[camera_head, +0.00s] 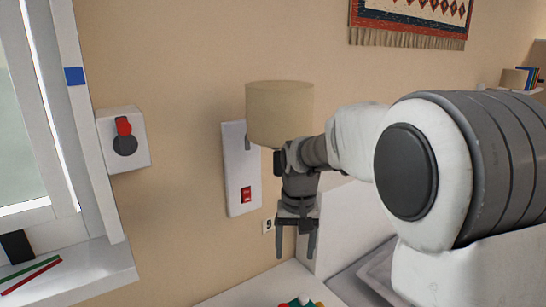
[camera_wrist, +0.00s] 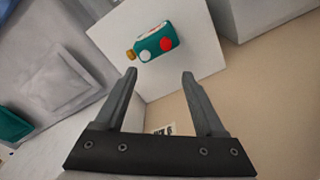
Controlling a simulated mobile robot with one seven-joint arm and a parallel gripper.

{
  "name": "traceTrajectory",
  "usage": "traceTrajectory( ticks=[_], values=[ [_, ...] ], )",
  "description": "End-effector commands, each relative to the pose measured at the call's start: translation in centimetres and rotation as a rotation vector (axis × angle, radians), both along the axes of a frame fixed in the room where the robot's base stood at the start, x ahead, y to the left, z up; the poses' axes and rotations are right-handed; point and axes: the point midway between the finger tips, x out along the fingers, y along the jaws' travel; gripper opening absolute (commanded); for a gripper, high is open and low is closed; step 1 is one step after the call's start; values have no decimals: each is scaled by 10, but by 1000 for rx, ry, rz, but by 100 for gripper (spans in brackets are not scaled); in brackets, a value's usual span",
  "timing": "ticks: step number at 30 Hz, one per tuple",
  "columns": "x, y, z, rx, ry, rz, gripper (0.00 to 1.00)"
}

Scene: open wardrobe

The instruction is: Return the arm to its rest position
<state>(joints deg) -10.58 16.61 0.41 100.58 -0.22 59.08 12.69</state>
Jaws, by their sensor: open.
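My gripper (camera_head: 296,240) hangs pointing down at the end of my arm, in front of the beige wall in the head view. In the wrist view my gripper (camera_wrist: 160,78) shows two dark fingers spread apart with nothing between them. My arm reaches in from the right side of the head view and bends down at the wrist. The gripper is above a white surface (camera_wrist: 190,72) that carries a small teal, red and white object (camera_wrist: 153,42). The fingers appear apart from that object.
A wall lamp with a beige shade (camera_head: 279,112) and a white plate with a red switch (camera_head: 246,194) are close behind my wrist. A white box with a red knob (camera_head: 124,127) is on the wall at left, beside a window sill (camera_head: 85,270). A grey bed (camera_wrist: 55,75) is nearby.

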Motion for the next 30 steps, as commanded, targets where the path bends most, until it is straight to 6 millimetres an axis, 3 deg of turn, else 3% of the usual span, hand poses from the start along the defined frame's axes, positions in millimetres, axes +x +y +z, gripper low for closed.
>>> traceTrajectory(
  ticks=[1,3,12,21,30],
  values=[
    [-10,-7,22,3,-23,-1,72],
    [-23,-14,41,7,-48,2,72],
    [-82,-43,107,12,-156,8,72],
    [-145,-66,151,8,-266,15,72],
    [-204,-82,173,-7,-371,18,72]
  ],
)
